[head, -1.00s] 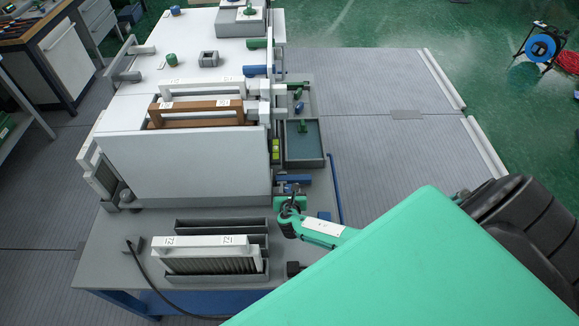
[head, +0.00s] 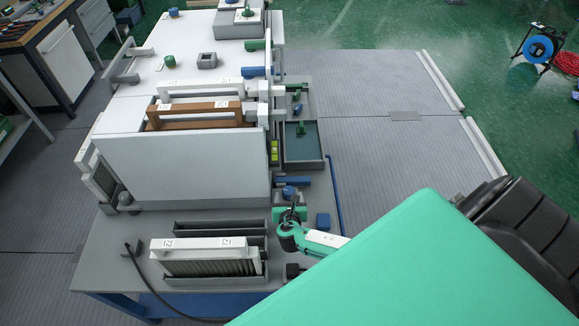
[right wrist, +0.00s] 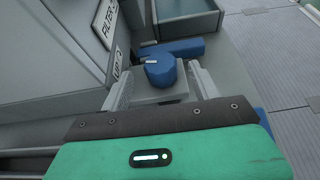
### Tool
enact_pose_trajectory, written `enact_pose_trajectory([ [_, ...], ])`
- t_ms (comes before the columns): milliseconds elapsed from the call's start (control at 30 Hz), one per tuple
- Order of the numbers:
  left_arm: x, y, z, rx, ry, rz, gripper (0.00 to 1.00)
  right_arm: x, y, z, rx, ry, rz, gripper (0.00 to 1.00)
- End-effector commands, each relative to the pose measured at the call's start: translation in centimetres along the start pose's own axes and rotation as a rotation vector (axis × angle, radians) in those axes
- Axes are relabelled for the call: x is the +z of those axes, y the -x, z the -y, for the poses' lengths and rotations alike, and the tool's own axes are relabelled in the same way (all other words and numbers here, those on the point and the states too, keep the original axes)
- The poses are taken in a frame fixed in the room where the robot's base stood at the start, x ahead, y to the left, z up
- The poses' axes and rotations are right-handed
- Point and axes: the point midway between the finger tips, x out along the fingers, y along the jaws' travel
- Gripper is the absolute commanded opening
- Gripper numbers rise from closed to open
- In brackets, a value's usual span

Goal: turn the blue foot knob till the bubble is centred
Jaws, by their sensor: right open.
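The blue foot knob (right wrist: 160,72) has a white mark on its top and sits between the two fingers of my right gripper (right wrist: 160,88) in the right wrist view. The fingers are open, one on each side of the knob; I cannot tell whether either touches it. In the head view the knob (head: 288,193) shows just beyond my right gripper (head: 290,206), at the lower right corner of the white housing. The yellow-green bubble level (head: 274,151) is on the housing's right side; the bubble is too small to read. My left gripper is not in view.
A blue bar (head: 293,180) lies just beyond the knob. A blue block (head: 323,221) stands right of my gripper. A white slatted filter (head: 205,252) stands at the front of the bench. A grey tray (head: 303,163) with green parts is at the housing's right.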

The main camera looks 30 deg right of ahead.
Motion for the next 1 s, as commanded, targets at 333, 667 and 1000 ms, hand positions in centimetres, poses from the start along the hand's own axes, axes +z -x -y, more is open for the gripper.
enact_pose_trajectory([
  [333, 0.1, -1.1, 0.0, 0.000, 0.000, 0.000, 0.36, -0.2, 6.1, 0.0, 0.000, -0.002, -0.001, 0.63],
  [667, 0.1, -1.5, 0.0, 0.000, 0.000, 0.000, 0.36, 0.0, 8.8, 0.0, 0.000, 0.000, 0.000, 0.63],
  [1000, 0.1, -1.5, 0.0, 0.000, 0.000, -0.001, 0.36, 0.0, 8.9, 0.0, -0.001, 0.001, 0.000, 0.63],
])
